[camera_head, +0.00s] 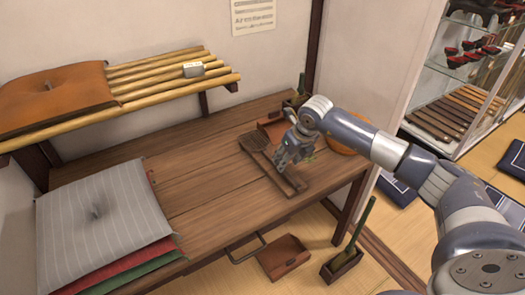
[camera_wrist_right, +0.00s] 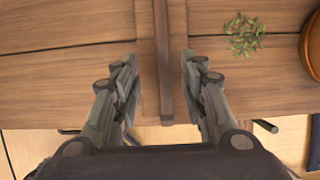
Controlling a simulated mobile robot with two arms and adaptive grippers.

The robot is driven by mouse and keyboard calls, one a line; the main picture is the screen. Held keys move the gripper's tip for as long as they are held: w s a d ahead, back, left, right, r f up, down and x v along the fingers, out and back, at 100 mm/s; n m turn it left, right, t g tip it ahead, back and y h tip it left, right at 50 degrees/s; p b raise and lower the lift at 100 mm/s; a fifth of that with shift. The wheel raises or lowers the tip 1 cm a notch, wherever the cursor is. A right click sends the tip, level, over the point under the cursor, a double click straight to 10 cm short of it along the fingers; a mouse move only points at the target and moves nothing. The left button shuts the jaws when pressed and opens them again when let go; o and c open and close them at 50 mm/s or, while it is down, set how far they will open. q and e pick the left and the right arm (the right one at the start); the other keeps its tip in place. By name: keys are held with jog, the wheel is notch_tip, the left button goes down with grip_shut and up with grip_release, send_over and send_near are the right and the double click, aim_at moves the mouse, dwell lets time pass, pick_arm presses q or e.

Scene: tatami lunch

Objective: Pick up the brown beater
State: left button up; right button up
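The brown beater (camera_head: 252,141) lies on the wooden table (camera_head: 205,185), its flat head towards the back and its handle running towards the front edge. My right gripper (camera_head: 283,160) is low over the handle and hides part of it in the head view. In the right wrist view the dark handle (camera_wrist_right: 162,50) runs between the two fingers of my right gripper (camera_wrist_right: 158,85). The fingers are open, with a gap on each side of the handle. My left gripper is not in view.
Green leaves (camera_wrist_right: 244,34) and an orange round container (camera_head: 342,147) are to the right of the handle. A brown dustpan (camera_head: 274,130) lies behind. A shelf (camera_head: 150,93) overhangs the back. Another dustpan (camera_head: 284,257) is below the front edge.

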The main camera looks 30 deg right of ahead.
aim_at(271, 159)
jog(key=shift+d+p+x, duration=0.2)
jog(key=shift+p+x, duration=0.25)
jog(key=shift+x, duration=2.8)
grip_shut()
